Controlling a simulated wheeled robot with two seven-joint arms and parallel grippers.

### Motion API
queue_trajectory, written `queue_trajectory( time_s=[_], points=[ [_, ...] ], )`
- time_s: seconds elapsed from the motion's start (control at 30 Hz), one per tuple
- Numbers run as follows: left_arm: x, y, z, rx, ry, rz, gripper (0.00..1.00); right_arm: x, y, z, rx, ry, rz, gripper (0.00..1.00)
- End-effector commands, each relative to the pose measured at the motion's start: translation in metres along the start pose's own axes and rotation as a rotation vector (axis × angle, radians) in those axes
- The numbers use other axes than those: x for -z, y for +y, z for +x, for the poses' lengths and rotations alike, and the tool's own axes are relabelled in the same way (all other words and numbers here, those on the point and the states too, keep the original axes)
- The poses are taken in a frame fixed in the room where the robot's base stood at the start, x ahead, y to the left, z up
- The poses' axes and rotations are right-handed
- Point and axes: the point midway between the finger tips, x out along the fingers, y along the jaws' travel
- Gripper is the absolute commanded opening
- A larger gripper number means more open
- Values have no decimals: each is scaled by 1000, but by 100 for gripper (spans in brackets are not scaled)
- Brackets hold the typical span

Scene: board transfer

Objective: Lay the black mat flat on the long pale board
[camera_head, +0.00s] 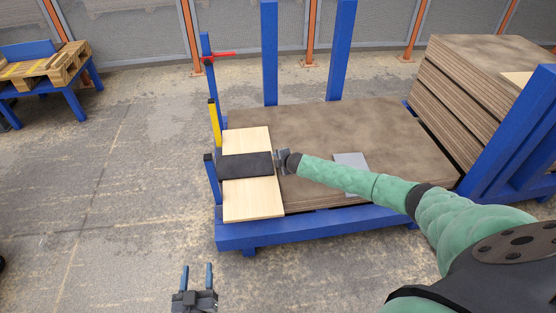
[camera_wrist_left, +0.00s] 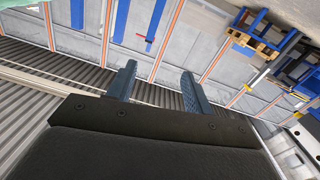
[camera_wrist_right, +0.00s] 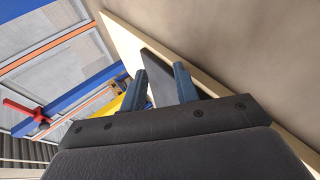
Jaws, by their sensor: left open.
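The black mat (camera_head: 245,165) lies crosswise over the middle of the long pale board (camera_head: 252,204) in the head view. Its left end reaches the board's left edge; whether it touches the board I cannot tell. My right gripper (camera_head: 284,161) is at the mat's right end. In the right wrist view the mat (camera_wrist_right: 157,88) shows between the fingers of my right gripper (camera_wrist_right: 160,72), which look closed in on it; the pale board (camera_wrist_right: 120,42) is beyond. My left gripper (camera_head: 197,275) is open and empty, low in the head view, away from the mat.
The pale board lies at the left end of a brown panel stack (camera_head: 320,120) on a blue frame (camera_head: 300,228). A grey plate (camera_head: 350,159) lies on the panels. Blue and yellow posts (camera_head: 214,124) stand at the left edge. Open floor (camera_head: 110,200) lies to the left.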

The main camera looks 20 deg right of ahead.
Motion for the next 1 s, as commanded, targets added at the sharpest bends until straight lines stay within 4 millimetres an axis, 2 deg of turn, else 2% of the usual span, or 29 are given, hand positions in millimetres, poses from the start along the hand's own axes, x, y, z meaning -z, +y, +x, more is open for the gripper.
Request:
queue_trajectory(
  time_s=[0.03, 1.0],
  points=[
    [-3, 0, -1, 1, -10, -1, 51, -1, -6, 0, 8, -3, -1, 38],
    [-64, -3, -18, 10, -203, -22, 51, 1, -5, 0, 27, -2, 0, 38]
  ],
)
